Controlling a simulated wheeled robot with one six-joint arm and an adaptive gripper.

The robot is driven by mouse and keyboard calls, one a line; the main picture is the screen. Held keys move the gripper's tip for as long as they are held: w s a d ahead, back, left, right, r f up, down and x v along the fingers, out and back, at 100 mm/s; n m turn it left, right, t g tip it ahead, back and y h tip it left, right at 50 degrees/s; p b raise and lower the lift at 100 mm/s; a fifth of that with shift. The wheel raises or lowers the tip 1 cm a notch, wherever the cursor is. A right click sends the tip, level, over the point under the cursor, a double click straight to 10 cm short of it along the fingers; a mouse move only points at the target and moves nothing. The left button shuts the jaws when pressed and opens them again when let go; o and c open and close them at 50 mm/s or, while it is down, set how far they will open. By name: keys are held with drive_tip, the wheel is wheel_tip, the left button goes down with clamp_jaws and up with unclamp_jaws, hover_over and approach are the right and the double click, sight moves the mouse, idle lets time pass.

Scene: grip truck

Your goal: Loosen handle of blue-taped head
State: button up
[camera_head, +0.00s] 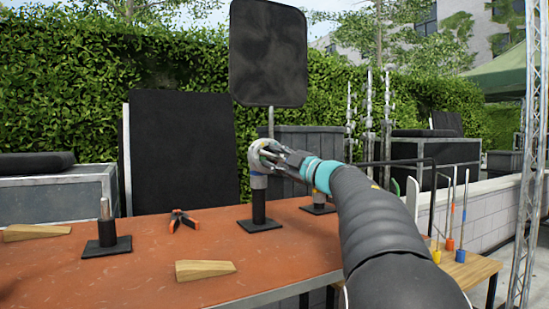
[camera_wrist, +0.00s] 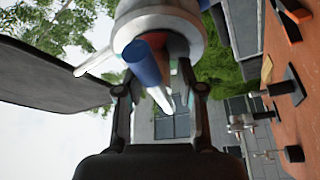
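A grey metal grip head (camera_head: 258,158) sits on a black post with a square base on the orange-red table (camera_head: 150,262). In the wrist view the round head (camera_wrist: 165,22) fills the top. A blue section (camera_wrist: 143,62) and a pale rod end (camera_wrist: 163,99), which look like its handle, point toward the wrist camera. My gripper (camera_head: 265,152) is at the head, reaching in from the right. In the wrist view my gripper (camera_wrist: 160,92) has its fingers apart on both sides of the handle, with visible gaps. Whether a finger touches the head is unclear.
A large black flag (camera_head: 268,53) stands on a rod above the head. Another stand (camera_head: 318,195) is close behind my arm. A bare post stand (camera_head: 106,234), orange-handled clamp (camera_head: 180,219) and wooden wedges (camera_head: 205,269) lie left.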

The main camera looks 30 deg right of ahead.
drive_tip(key=shift+s, duration=0.1)
drive_tip(key=v, duration=1.2)
drive_tip(key=shift+a, duration=0.1)
idle(0.4)
